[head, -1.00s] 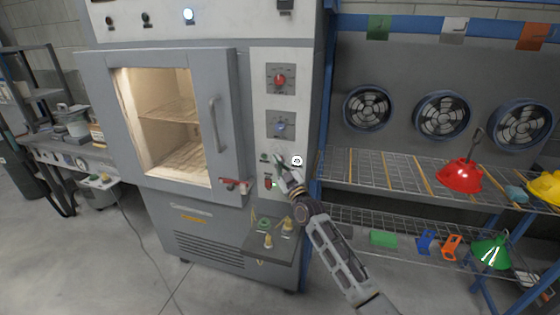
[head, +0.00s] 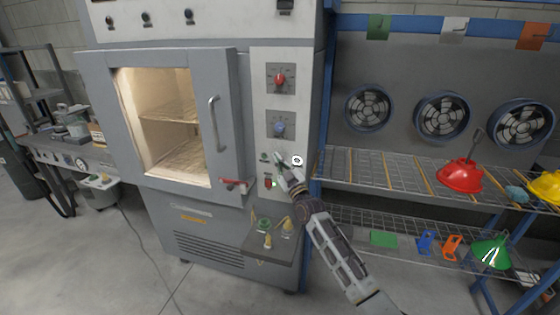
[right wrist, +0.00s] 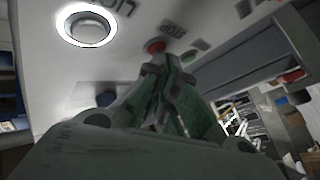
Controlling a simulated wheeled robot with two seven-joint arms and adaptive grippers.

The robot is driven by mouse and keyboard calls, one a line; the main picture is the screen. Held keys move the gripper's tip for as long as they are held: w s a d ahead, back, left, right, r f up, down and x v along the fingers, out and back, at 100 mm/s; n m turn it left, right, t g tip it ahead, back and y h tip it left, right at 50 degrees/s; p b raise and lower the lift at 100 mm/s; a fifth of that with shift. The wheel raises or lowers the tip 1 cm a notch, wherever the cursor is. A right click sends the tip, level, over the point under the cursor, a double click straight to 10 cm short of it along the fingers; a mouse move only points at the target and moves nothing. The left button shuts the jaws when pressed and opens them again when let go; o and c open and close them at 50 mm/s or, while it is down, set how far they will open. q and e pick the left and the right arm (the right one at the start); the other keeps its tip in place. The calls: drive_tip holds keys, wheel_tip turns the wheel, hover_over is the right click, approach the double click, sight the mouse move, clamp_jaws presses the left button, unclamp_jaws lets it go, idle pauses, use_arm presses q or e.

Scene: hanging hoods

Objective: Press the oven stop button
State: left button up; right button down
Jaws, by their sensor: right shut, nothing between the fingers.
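The oven (head: 240,120) has a white control panel on its right side. In the right wrist view a red button (right wrist: 154,46) sits beside a label that seems to read STOP, with a green button (right wrist: 188,57) close by. My right gripper (head: 279,161) is shut and empty at the lower part of the panel. In the wrist view its fingertips (right wrist: 160,62) are right at the red button; I cannot tell if they press it. In the head view the gripper hides the red button, and a green button (head: 264,157) shows to its left. My left gripper is out of view.
A white ringed button (head: 297,161) is just right of the gripper. The oven door (head: 226,125) is at left. A small shelf (head: 270,247) with small items juts out below. Wire racks (head: 400,168) with a red hood (head: 460,177) stand at right.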

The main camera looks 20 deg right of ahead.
idle(0.4)
drive_tip(key=shift+s+a+p, duration=0.4)
drive_tip(key=shift+s+p, duration=0.25)
drive_tip(key=shift+p, duration=0.1)
drive_tip(key=shift+s, duration=0.1)
drive_tip(key=s+a+p, duration=0.1)
drive_tip(key=s+p, duration=0.1)
drive_tip(key=s+a+p, duration=0.1)
drive_tip(key=s, duration=0.1)
drive_tip(key=shift+a+p, duration=0.35)
drive_tip(key=shift+a, duration=0.05)
idle(0.4)
idle(0.6)
